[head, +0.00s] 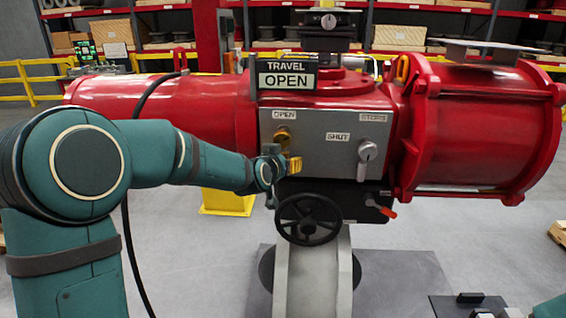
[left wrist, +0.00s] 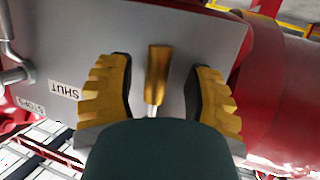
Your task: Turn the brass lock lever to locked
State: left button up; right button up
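The brass lock lever (head: 283,137) is on the grey panel of the red valve actuator, below the OPEN label (head: 284,114). The SHUT label (head: 338,137) is to its right. My left gripper (head: 292,165) is at the panel, just below the brass part, and hides some of it. In the left wrist view, the brass grip (left wrist: 157,72) stands between the two yellow-padded fingers of my left gripper (left wrist: 160,92), with gaps on both sides. The left gripper is open.
A grey handle (head: 366,153) sits under the STOPS label on the panel's right. A black handwheel (head: 308,218) and an orange-tipped lever (head: 383,209) are below. The TRAVEL sign (head: 287,74) above reads OPEN. A black cable (head: 127,220) hangs at left.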

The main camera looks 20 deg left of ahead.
pick_arm(q)
jog(key=v, duration=1.2)
dwell(0.3)
jog(key=s+d+f+g+h+b, duration=0.1)
jog(key=s+d+f+g, duration=0.2)
jog(key=f, duration=1.1)
jog(key=s+d+f+g+h+b, duration=0.1)
jog(key=d+f+g, duration=0.3)
jog(key=f, duration=1)
jog(key=s+d+f+g+h, duration=0.1)
jog(key=s+d+f, duration=0.3)
jog(key=s+f, duration=0.4)
jog(key=s+d+f+n+g+h, duration=0.1)
jog(key=s+d+f+g, duration=0.3)
jog(key=s+f, duration=0.4)
notch_tip(320, 180, down, 3)
jog(key=shift+s+d+r+b, duration=0.2)
jog(key=shift+s+r+b, duration=0.1)
jog(key=shift+b, duration=0.15)
